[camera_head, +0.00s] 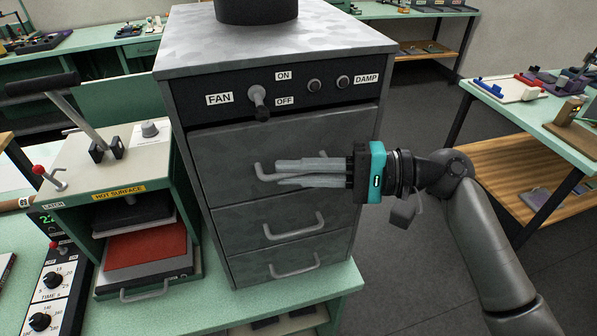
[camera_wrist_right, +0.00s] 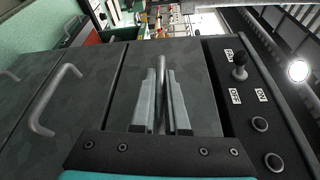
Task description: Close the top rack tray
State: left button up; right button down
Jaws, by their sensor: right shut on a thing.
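The grey metal cabinet (camera_head: 190,190) has several drawer-like trays stacked in its front. The top tray (camera_head: 225,150) is the tall one under the black control panel, and it looks flush or nearly flush; I cannot tell exactly. My right gripper (camera_head: 280,173) reaches in from the right across its front. Its fingers are shut on the top tray's handle (camera_head: 259,172). In the right wrist view the handle bar (camera_wrist_right: 161,85) runs between the two fingers (camera_wrist_right: 161,105), and the tray front (camera_wrist_right: 190,65) lies behind them. My left gripper is not in view.
Below are two trays with bar handles (camera_head: 295,228) (camera_head: 295,267). The panel has a fan lever (camera_head: 258,97) and two knobs. A hot press (camera_head: 140,215) stands close at left. Floor (camera_head: 400,270) is open at right, before a side bench (camera_head: 545,125).

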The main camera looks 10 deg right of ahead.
jog(key=c, duration=1.1)
grip_release()
jog(key=shift+w, duration=0.3)
jog(key=shift+c, duration=0.2)
jog(key=shift+o, duration=1.1)
jog(key=shift+s, duration=0.1)
jog(key=b+v, duration=0.3)
jog(key=v, duration=1.2)
jog(key=shift+s+d+r, duration=0.1)
jog(key=shift+s, duration=0.05)
